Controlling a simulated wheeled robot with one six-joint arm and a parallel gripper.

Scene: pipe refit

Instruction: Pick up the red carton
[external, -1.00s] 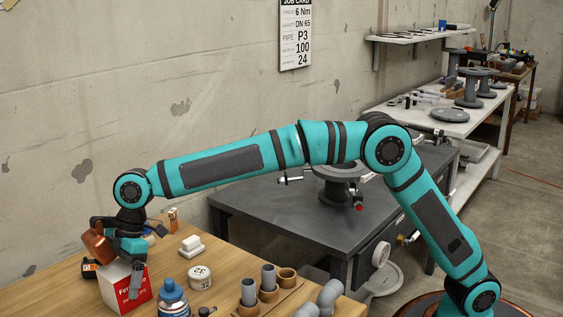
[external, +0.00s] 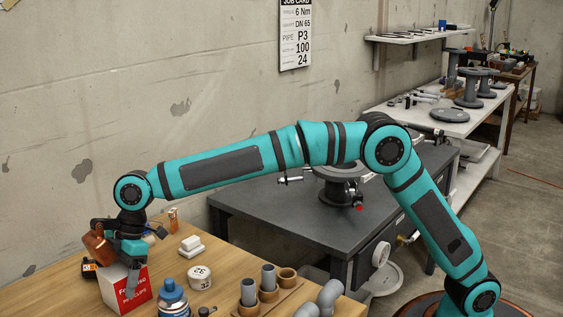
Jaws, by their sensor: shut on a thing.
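The red carton (external: 134,298) stands upright at the left end of the wooden bench (external: 234,277). The jaws are shut on the carton, which appears to rest on the bench.
A blue-capped bottle (external: 172,297), a white round tub (external: 200,278) and a white block (external: 191,246) stand right of the carton. A wooden rack with grey pipes (external: 269,278) is further right. A black-and-orange item (external: 89,268) sits close on the left.

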